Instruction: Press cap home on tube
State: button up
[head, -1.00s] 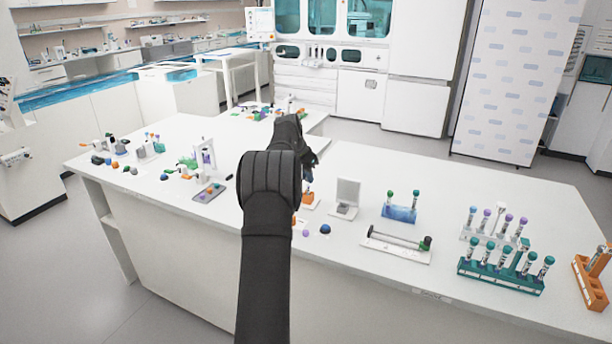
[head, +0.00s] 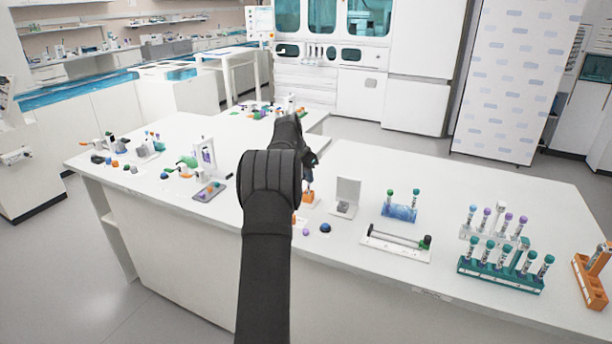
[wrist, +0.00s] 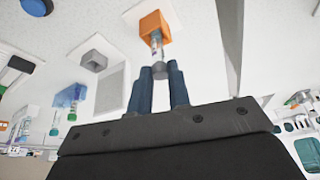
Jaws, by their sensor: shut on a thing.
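A tube with a printed label (wrist: 156,42) stands in an orange block (wrist: 150,24) in the wrist view. The orange block also shows in the head view (head: 308,197), just below my gripper (head: 312,172). In the wrist view the two dark blue fingers of my gripper (wrist: 160,82) are close together at the tube's end, shut on a small greyish cap (wrist: 159,70). The cap is in line with the tube. The fingers partly hide it, and I cannot tell how far it sits on the tube.
A blue cap (head: 325,228) and a purple cap (head: 306,232) lie in front of the block. A teal rack (head: 500,276) stands further right.

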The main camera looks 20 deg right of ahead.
jog(key=shift+f, duration=0.3)
dwell(0.7)
jog(key=o, duration=0.8)
jog(key=v, duration=1.7)
jog(key=shift+w+r, duration=0.1)
jog(key=shift+r, duration=0.15)
